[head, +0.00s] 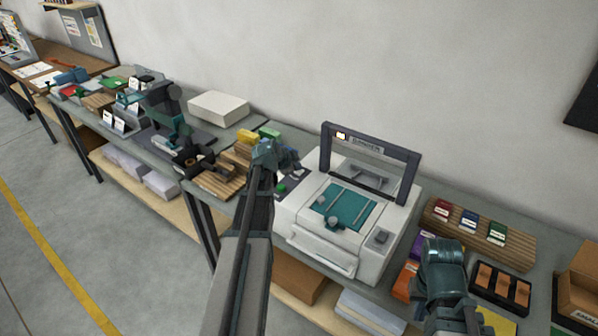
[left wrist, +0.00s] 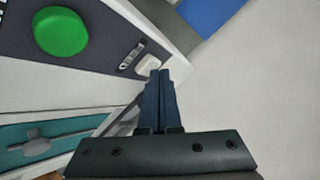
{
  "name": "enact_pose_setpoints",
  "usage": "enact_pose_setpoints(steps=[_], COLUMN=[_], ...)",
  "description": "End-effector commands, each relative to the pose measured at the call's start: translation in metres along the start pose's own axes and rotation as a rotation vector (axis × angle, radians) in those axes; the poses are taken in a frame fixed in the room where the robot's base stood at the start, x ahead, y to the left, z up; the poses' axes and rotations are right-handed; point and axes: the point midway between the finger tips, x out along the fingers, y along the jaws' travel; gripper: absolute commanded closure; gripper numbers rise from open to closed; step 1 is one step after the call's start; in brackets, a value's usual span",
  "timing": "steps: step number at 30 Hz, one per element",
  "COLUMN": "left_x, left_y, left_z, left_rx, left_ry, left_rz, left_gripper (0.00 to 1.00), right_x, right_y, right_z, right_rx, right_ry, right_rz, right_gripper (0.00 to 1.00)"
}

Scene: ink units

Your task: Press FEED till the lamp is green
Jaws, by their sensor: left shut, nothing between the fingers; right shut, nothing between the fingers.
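The white printer (head: 345,258) stands on the bench with its teal bed and raised dark frame. A dark panel on the printer's left side carries a round green button (left wrist: 61,32), a small marked strip (left wrist: 131,56) and a pale white button (left wrist: 149,64). I cannot read which is FEED. My left gripper (head: 284,158) is over this panel; in the left wrist view its shut, empty fingertips (left wrist: 161,73) are at the white button; contact is unclear. My right gripper (head: 443,243) is shut, right of the printer.
A wooden rack (head: 480,232) with coloured ink units and a dark tray (head: 500,288) lie right of the printer. A cardboard box (head: 580,285) is at the right edge. Wooden blocks and tools crowd the bench to the left. The wall is close behind.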

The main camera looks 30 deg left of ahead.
Motion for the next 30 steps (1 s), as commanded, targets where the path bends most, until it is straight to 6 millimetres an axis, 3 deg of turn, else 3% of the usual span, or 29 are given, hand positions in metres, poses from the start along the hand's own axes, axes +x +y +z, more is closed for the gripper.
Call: enact_pose_setpoints(steps=[20, 30], left_x=[0.003, -0.006], left_y=[0.003, -0.004], left_z=[0.003, -0.004], left_rx=[0.0, 0.0], left_ry=[0.0, 0.0], left_rz=[0.0, 0.0], left_gripper=[1.0, 1.0], right_x=[0.005, -0.009], right_y=[-0.001, 0.001], right_z=[0.0, 0.001], right_rx=[0.0, 0.0], right_ry=[0.0, 0.0], right_rz=[0.0, 0.0], right_gripper=[1.0, 1.0])
